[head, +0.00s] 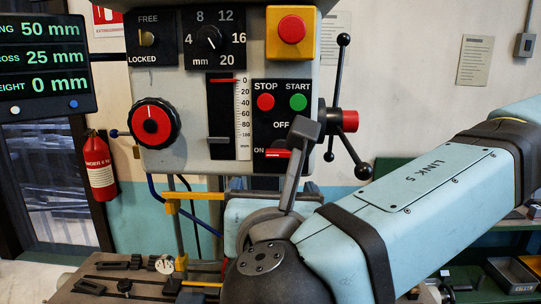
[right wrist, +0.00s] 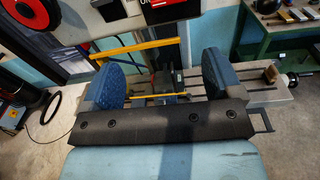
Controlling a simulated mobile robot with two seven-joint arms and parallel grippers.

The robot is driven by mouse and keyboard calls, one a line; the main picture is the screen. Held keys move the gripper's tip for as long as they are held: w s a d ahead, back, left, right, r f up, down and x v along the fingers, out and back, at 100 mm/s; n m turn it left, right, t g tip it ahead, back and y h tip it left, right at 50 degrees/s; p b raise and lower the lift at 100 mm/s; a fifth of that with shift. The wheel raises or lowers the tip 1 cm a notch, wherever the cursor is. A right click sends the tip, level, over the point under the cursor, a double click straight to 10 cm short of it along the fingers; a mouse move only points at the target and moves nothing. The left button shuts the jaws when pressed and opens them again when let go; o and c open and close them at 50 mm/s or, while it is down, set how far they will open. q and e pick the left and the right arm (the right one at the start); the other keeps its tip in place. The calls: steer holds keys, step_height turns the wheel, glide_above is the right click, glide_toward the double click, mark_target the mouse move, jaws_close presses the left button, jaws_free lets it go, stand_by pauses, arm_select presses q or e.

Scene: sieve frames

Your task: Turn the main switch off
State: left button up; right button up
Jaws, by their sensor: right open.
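The OFF/ON switch, which looks like the main switch, is on the machine's front panel. Its red handle (head: 279,153) is level with the ON mark, below OFF. A grey block on a stalk covers part of its right side in the head view. My right gripper (head: 270,188) is below the switch, its fingers mostly hidden behind my own wrist in the head view. In the right wrist view the right gripper (right wrist: 167,75) has its two blue-padded fingers wide apart with nothing held between them. My left gripper is not in view.
Above the switch are a red STOP button (head: 265,102), a green START button (head: 298,102) and a red emergency button (head: 292,29). A spoked handle (head: 349,121) sticks out at the right. A red-black dial (head: 154,123) is at the left. A slotted machine bed (right wrist: 236,83) lies below.

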mark_target(282, 153)
steer(key=shift+t+h, duration=0.3)
steer(key=w+p, duration=0.2)
steer(key=w, duration=0.2)
steer(key=w+p, duration=0.2)
steer(key=w, duration=0.2)
steer(key=w+d+r+p, duration=0.1)
steer(key=w+p, duration=0.2)
steer(key=w, duration=0.1)
steer(key=shift+w+r, duration=0.1)
steer(key=shift+w, duration=0.9)
